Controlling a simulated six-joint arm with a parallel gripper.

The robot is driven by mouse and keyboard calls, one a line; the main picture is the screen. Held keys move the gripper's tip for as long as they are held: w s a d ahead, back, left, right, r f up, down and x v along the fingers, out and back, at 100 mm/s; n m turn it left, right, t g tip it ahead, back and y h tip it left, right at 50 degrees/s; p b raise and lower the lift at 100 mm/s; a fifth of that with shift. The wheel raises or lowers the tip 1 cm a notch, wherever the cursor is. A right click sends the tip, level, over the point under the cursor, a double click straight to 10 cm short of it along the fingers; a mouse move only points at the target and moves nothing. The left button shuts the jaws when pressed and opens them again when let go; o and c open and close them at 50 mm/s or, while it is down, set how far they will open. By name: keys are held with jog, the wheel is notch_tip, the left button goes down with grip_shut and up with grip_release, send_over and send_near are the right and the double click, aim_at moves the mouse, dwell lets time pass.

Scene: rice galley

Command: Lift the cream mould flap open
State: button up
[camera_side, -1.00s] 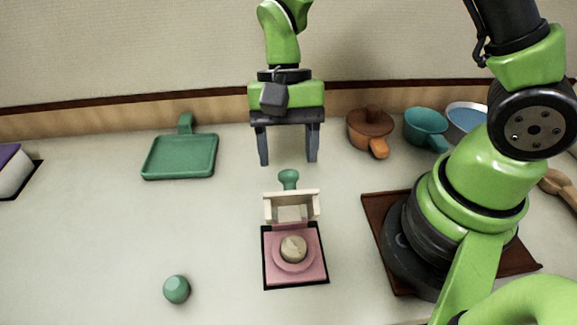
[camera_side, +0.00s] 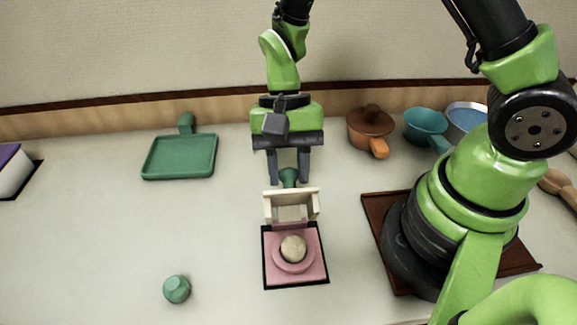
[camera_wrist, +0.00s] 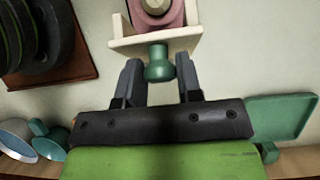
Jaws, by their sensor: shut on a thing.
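The cream mould flap (camera_side: 292,206) stands raised at the back edge of the pink mould (camera_side: 313,265), with its green knob (camera_side: 289,175) on the far side. A pale rice lump (camera_side: 293,248) sits in the round middle of the mould. My gripper (camera_side: 289,180) is low behind the flap, its fingers on either side of the knob and shut on it. In the wrist view the knob (camera_wrist: 160,65) shows between the fingertips, and the cream flap (camera_wrist: 128,44) lies just beyond it.
A green square tray (camera_side: 180,155) lies at the back left. A small green piece (camera_side: 177,289) stands at the front left.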

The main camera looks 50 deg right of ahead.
jog(key=shift+w+d+f+g+y, duration=0.25)
jog(key=shift+w+d+g+y, duration=0.2)
jog(key=shift+g+y, duration=0.05)
jog(key=shift+w+d+f+g+y, duration=0.2)
jog(key=shift+w+d+g+y, duration=0.2)
jog(key=shift+d+g+y, duration=0.1)
jog(key=o, duration=1)
jog(key=v, duration=1)
jog(key=shift+a, duration=0.1)
